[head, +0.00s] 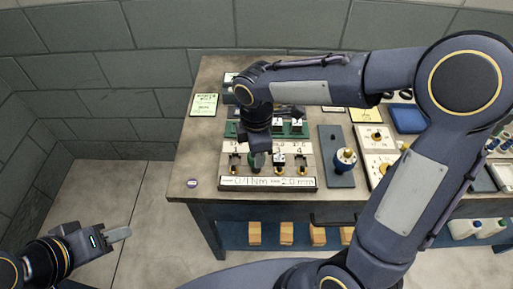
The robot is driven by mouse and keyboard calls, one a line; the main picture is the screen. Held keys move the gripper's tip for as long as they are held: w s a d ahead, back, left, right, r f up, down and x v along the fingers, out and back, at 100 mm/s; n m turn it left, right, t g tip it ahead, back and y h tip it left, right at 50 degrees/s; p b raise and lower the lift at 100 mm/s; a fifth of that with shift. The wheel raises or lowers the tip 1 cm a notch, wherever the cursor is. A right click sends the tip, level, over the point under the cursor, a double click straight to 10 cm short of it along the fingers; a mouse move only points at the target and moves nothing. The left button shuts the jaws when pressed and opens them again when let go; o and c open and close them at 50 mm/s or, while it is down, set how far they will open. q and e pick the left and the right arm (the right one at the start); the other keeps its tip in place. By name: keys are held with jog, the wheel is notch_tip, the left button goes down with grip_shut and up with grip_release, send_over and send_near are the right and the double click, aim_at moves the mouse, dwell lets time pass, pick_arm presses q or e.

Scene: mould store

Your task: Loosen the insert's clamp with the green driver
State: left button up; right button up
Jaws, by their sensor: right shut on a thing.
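My right gripper (258,148) points down over a pale board (267,171) on the bench and is shut on a green thing (259,160), which looks like the green driver; my gripper hides most of it. The board has numbered stations with small brass fittings, one at the left (235,161) and one at the right (300,163). A small white-and-black block (279,160) sits just right of the driver. I cannot tell whether the driver touches a clamp.
A sign reading 0.4 Nm and 2.0 mm (267,184) lines the board's front. Behind is a green rack (289,131) with white blocks. Wooden blocks (286,233) stand on the lower shelf. The left floor is clear.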

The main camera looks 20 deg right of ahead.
jog(key=shift+r+n+p, duration=0.15)
jog(key=shift+n+p, duration=0.2)
jog(key=shift+n, duration=0.65)
jog(key=shift+r+p, duration=2.15)
jog(key=shift+r, duration=0.3)
jog(key=shift+w, duration=0.1)
